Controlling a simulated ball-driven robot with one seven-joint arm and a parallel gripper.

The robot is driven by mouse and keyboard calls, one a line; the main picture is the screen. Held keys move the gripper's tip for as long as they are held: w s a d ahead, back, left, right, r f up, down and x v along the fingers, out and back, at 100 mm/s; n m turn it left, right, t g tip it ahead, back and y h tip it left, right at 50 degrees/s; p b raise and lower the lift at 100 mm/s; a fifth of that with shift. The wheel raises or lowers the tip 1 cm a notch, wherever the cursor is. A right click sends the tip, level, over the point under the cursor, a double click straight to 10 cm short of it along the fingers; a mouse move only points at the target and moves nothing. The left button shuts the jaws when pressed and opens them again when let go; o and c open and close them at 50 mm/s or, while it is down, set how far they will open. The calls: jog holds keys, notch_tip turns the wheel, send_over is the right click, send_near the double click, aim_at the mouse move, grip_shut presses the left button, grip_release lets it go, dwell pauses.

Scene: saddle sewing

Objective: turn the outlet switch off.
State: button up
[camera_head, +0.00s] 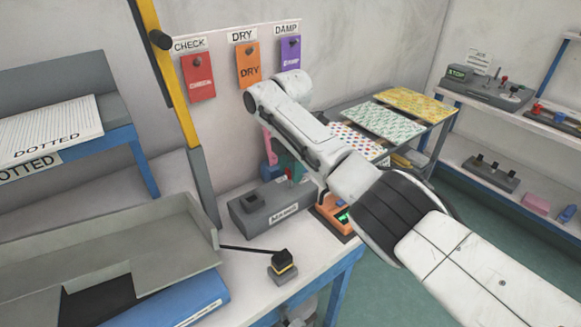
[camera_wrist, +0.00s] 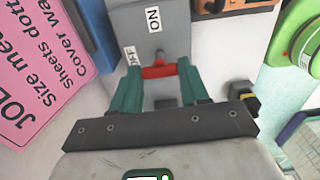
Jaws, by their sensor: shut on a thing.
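The outlet switch is a grey box (camera_head: 275,213) with a white label on its front, on the white bench. In the wrist view the grey box (camera_wrist: 170,35) bears an ON label (camera_wrist: 153,19) and, lower in the picture, a partly hidden OFF label (camera_wrist: 130,56). A red switch lever (camera_wrist: 157,71) sits close to the OFF label and farther from the ON label. My gripper (camera_wrist: 160,76), with teal fingers, is shut on the red lever, one finger at each side. In the head view my arm partly hides the fingers and the lever.
An orange device (camera_head: 335,214) with a green display stands right of the box. A black and yellow block (camera_head: 283,265) stands near the bench's front edge. Tags hang on the wall behind. A pink sheet (camera_wrist: 40,70) and a green round thing (camera_wrist: 298,45) flank the box in the wrist view.

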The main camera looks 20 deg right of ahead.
aim_at(290, 171)
jog(key=o, duration=1.1)
jog(key=shift+c, duration=0.2)
jog(key=shift+r, duration=0.1)
notch_tip(290, 171, up, 11)
jog(key=b, duration=0.1)
